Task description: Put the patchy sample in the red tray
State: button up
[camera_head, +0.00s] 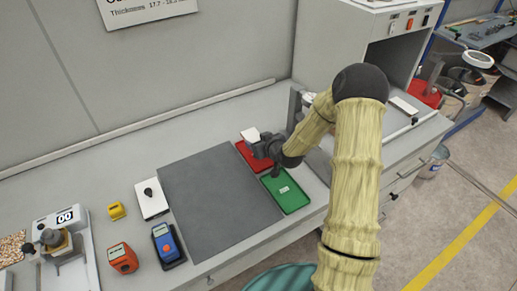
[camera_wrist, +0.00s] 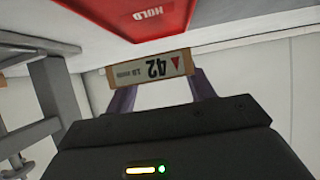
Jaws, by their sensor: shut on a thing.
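My gripper (camera_wrist: 160,90) is shut on a small sample panel (camera_wrist: 150,67). The side facing the wrist camera is greyish with brown ends, the number 42 and a red triangle. In the head view the panel (camera_head: 250,135) shows as a small pale piece at my gripper (camera_head: 258,146), over the far part of the red tray (camera_head: 248,154). Its coated face is mostly hidden, so I cannot tell if it is patchy. The red tray (camera_wrist: 200,22) with a HOLD label shows at the top of the wrist view. My gripper hides part of the tray in the head view.
A green tray (camera_head: 292,200) adjoins the red one. A dark grey mat (camera_head: 215,195) lies left of them. A grey cabinet (camera_head: 330,45) stands behind.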

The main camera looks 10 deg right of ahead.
jog(key=shift+f+p, duration=0.45)
jog(key=shift+f, duration=1.6)
jog(key=shift+f+b, duration=0.35)
jog(key=shift+f, duration=0.1)
